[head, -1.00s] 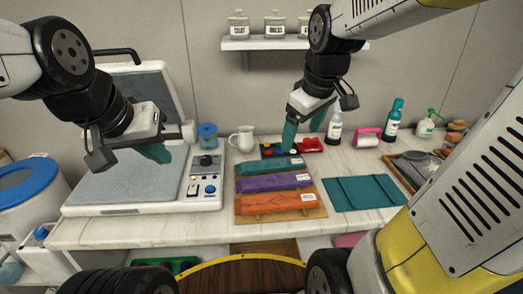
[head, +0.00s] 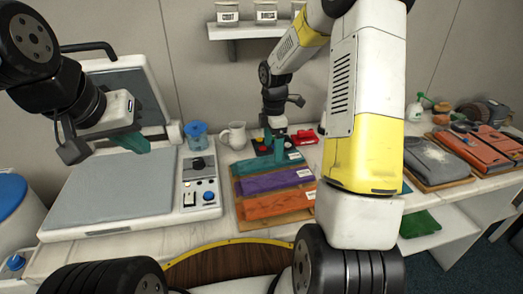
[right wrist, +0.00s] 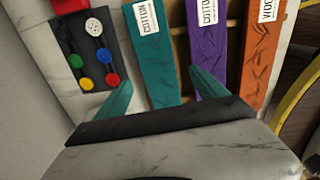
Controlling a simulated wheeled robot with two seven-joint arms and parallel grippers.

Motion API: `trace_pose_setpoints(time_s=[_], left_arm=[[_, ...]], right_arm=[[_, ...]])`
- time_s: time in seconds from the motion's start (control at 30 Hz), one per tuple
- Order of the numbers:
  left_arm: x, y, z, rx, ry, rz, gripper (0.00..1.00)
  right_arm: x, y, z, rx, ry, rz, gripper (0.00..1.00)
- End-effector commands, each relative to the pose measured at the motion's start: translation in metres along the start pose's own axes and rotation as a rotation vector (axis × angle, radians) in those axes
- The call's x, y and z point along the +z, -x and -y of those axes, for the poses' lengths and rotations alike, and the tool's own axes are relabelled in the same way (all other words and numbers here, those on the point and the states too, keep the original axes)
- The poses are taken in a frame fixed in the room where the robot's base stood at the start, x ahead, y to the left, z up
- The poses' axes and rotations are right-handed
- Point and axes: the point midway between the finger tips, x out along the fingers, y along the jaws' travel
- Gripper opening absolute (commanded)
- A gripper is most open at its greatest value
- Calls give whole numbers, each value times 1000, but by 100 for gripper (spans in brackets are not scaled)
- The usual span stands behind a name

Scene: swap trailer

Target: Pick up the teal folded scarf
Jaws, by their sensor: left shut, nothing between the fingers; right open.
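A teal folded scarf (head: 265,168) with a white label lies at the back of a wooden rack, behind a purple one and an orange one. In the right wrist view the teal scarf (right wrist: 158,62) runs between my fingers, its label reading COTTON. My right gripper (head: 275,147) is open at the scarf's back edge, pointing down. In the right wrist view my right gripper (right wrist: 160,84) has one finger on each side of the scarf; contact is unclear. My left gripper (head: 138,146) is shut and empty above the grey press.
The purple folded scarf (right wrist: 206,45) is close beside one right finger. A dark panel with coloured buttons (right wrist: 91,52) is on the other side. A white jug (head: 234,136) stands behind the rack. My right arm hides the counter right of the rack.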

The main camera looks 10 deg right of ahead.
Motion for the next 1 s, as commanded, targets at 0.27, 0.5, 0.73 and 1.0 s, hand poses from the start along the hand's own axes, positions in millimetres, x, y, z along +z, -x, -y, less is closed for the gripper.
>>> trace_pose_setpoints(time_s=[0.27,0.5,0.73,1.0], left_arm=[[0,0,0,0,0,0,0],[0,0,0,0,0,0,0],[0,0,0,0,0,0,0],[0,0,0,0,0,0,0]], right_arm=[[0,-40,-2,-2,-1,0,82],[0,-46,-2,1,-2,1,82],[0,-46,-2,1,-2,1,52],[0,-46,-2,2,-2,1,14]])
